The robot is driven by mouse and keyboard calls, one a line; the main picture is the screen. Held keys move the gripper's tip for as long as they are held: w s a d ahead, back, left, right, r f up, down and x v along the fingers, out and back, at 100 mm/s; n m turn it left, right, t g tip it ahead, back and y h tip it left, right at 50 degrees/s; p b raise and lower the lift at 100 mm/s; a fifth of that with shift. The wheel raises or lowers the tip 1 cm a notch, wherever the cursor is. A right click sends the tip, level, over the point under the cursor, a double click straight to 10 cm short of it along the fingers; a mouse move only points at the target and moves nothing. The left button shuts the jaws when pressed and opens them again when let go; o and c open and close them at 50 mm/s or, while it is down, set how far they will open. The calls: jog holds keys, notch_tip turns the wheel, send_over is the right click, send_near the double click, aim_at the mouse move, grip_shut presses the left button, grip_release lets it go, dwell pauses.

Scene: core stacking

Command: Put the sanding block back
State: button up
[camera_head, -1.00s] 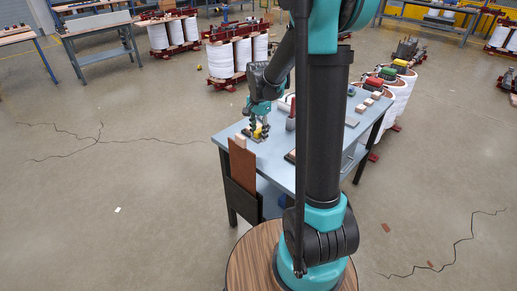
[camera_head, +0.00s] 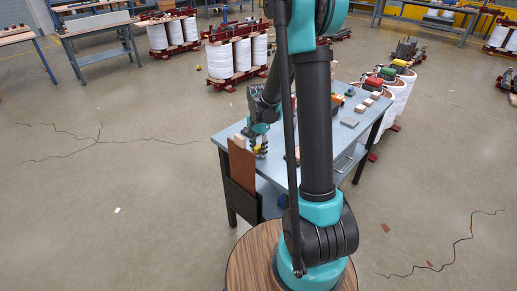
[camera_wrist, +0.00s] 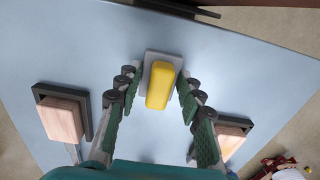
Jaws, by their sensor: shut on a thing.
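The sanding block, a yellow grip on a flat grey base, shows in the wrist view (camera_wrist: 160,85) between the two fingers of my gripper (camera_wrist: 158,98). The gripper is shut on it. In the head view my gripper (camera_head: 258,146) points down over the near left part of the blue-grey table (camera_head: 229,131), with the yellow of the block (camera_head: 264,149) at its fingertips. I cannot tell whether the base touches the tabletop. Two black U-shaped frames, each with a wooden block, lie to the left (camera_wrist: 62,115) and right (camera_wrist: 232,135) in the wrist view.
A brown upright board (camera_head: 242,168) stands at the table's near left edge. Small blocks (camera_head: 366,102) and a grey plate (camera_head: 350,122) lie at the table's far right. White drums (camera_head: 398,92) stand beyond it. My arm hides the table's middle.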

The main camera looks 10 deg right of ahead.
aim_at(259, 146)
jog(key=o, duration=1.1)
notch_tip(259, 146, up, 12)
jog(key=s+d+f+n+t, duration=0.1)
jog(key=s+f+n, duration=0.1)
jog(key=s, duration=0.5)
jog(key=s+d+f+n+t, duration=0.1)
jog(key=s+d+f+n, duration=0.1)
jog(key=s+n, duration=0.3)
jog(key=s+d+f+n+t, duration=0.1)
jog(key=s+f+n+t, duration=0.1)
jog(key=s, duration=0.7)
jog(key=shift+s+d+f+n, duration=0.15)
jog(key=shift+s+f+n, duration=0.2)
jog(key=shift+n, duration=0.55)
jog(key=shift+r, duration=0.1)
jog(key=shift+c, duration=0.6)
